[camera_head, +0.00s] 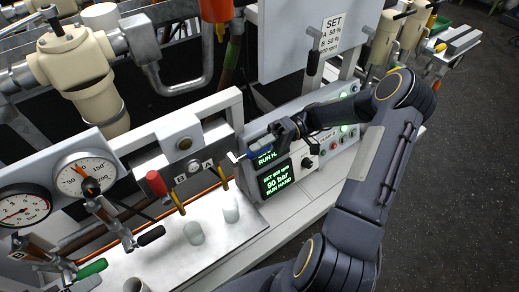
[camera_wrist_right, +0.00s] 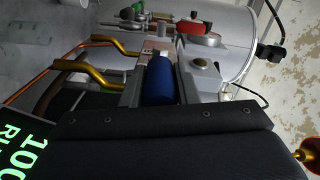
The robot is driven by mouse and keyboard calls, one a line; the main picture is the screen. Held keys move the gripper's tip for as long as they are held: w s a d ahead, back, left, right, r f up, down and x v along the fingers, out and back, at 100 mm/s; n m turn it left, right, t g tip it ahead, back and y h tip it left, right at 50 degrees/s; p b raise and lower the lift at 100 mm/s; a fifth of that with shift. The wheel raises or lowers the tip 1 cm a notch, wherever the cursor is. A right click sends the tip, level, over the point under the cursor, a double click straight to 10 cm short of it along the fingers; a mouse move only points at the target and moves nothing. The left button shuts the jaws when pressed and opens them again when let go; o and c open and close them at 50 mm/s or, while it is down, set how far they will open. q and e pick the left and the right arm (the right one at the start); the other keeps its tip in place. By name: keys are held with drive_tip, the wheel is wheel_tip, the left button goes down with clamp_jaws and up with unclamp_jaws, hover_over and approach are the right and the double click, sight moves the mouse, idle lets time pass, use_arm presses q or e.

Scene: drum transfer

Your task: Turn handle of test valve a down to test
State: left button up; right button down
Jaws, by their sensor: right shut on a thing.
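The test valve panel (camera_head: 192,172) carries a plate marked B and A, with a brass spout under each. The blue handle (camera_wrist_right: 160,80) of test valve A lies between the two fingers of my right gripper (camera_wrist_right: 162,88) in the right wrist view, and the gripper is shut on it. In the head view my right gripper (camera_head: 240,155) is just right of the A mark and largely hides this handle. The red handle (camera_head: 155,183) of valve B stands at the left; it also shows in the wrist view (camera_wrist_right: 195,28). My left gripper is not in view.
Two clear beakers (camera_head: 193,234) stand on the metal tray (camera_head: 175,265) under the spouts. Pressure gauges (camera_head: 92,177) and valves with green and black handles are at the left. A control panel with green displays (camera_head: 276,181) lies beneath my right arm.

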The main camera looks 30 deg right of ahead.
drive_tip(key=shift+s+f, duration=0.1)
drive_tip(key=shift+f, duration=0.15)
idle(0.3)
drive_tip(key=c, duration=1.1)
unclamp_jaws()
drive_tip(key=d, duration=0.2)
drive_tip(key=d+b, duration=0.1)
drive_tip(key=d, duration=0.4)
drive_tip(key=shift+w+d+b, duration=0.3)
drive_tip(key=shift+w+d, duration=0.05)
drive_tip(key=shift+d, duration=0.05)
